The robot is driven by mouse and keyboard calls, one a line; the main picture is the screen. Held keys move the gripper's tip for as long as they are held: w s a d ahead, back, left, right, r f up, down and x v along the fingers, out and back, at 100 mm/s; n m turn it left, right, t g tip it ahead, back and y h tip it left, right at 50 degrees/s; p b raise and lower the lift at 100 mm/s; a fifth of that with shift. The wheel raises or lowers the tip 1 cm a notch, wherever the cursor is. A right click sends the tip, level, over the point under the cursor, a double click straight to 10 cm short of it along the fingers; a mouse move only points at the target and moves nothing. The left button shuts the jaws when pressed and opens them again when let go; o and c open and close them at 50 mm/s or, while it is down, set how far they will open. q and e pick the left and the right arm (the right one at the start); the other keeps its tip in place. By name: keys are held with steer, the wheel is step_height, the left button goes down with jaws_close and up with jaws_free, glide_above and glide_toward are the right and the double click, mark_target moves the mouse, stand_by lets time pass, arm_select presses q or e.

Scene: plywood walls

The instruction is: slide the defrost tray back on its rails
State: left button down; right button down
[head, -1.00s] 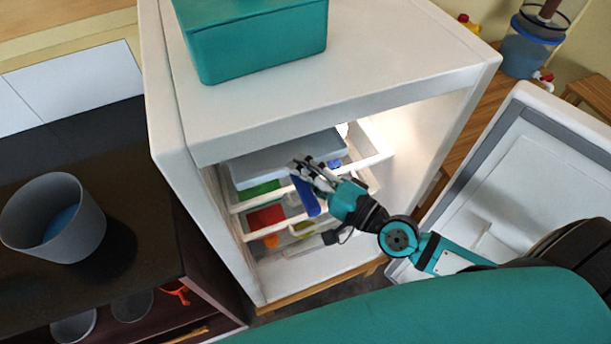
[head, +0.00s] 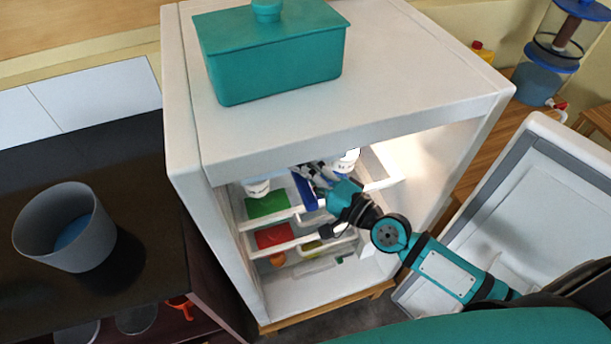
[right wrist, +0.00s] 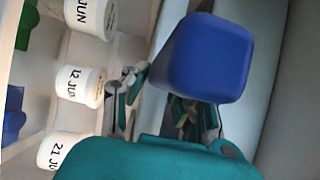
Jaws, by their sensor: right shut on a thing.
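My right gripper (head: 315,176) reaches into the top of the open fridge (head: 186,165), just under its upper front edge. In the right wrist view its fingers (right wrist: 155,102) are closed on a pale edge, which looks like the defrost tray (right wrist: 152,112). The tray's grey top does not show in the head view; the fridge's top front hides that space. A blue block (head: 304,192) is beside the fingers; it fills much of the right wrist view (right wrist: 205,58). I cannot tell what it is fixed to. My left gripper is not in view.
White bins with green (head: 267,205) and red (head: 274,236) contents sit below. The open door (head: 530,200) is at the right. A teal box (head: 275,60) stands on top.

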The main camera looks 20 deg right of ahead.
steer(key=shift+w+a+b, duration=0.1)
steer(key=shift+w+b, duration=0.2)
steer(key=shift+w, duration=2.3)
steer(key=shift+w, duration=0.25)
steer(key=c, duration=1)
jaws_free()
steer(key=shift+r, duration=0.1)
steer(key=shift+w, duration=0.1)
steer(key=v, duration=1.2)
steer(key=shift+f, duration=0.2)
